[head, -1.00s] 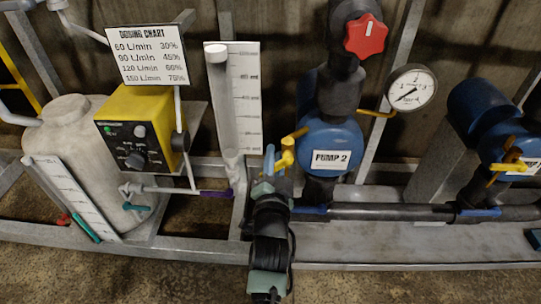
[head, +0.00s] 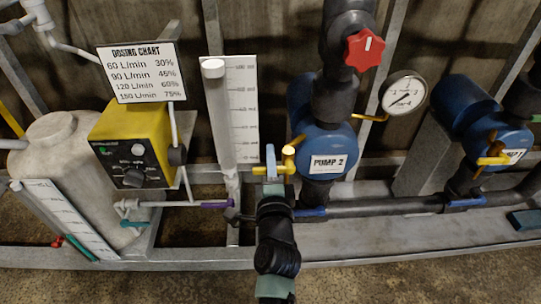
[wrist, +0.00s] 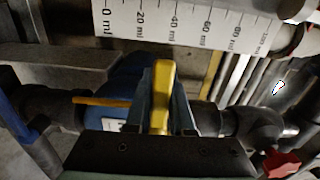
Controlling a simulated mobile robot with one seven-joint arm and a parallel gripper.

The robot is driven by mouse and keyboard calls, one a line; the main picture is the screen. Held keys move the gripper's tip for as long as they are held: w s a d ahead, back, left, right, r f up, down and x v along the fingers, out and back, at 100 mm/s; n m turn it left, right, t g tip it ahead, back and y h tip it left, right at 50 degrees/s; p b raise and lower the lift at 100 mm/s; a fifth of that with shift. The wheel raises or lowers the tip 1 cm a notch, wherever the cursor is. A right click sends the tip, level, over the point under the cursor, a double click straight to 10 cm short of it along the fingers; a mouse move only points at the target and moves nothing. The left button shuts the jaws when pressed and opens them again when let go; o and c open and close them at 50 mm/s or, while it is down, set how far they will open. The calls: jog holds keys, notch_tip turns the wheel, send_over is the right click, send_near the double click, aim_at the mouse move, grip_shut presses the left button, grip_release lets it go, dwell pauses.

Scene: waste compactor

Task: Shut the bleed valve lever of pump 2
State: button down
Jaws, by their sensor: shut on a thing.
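Pump 2 is the blue pump (head: 325,143) with a white "PUMP 2" label in the head view. Its yellow bleed valve (head: 289,152) sits on the pump's left side. My gripper (head: 271,163) is at this valve, with yellow showing on both sides of the fingers. In the wrist view, my gripper (wrist: 160,100) has one finger on each side of the yellow lever (wrist: 161,85) and is shut on it. The blue pump body (wrist: 130,75) shows behind the fingers. In the head view, my fingers hide part of the lever.
A graduated cylinder with a white scale (head: 243,105) stands just left of the valve. A red handwheel (head: 364,48) and a gauge (head: 404,92) are above and right. A black pipe (head: 390,205) runs low to the right. The yellow dosing box (head: 132,142) is left.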

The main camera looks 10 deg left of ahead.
jog(key=shift+r, duration=0.1)
dwell(0.5)
jog(key=c, duration=0.8)
grip_release()
jog(key=v, duration=1.3)
jog(key=shift+r, duration=0.1)
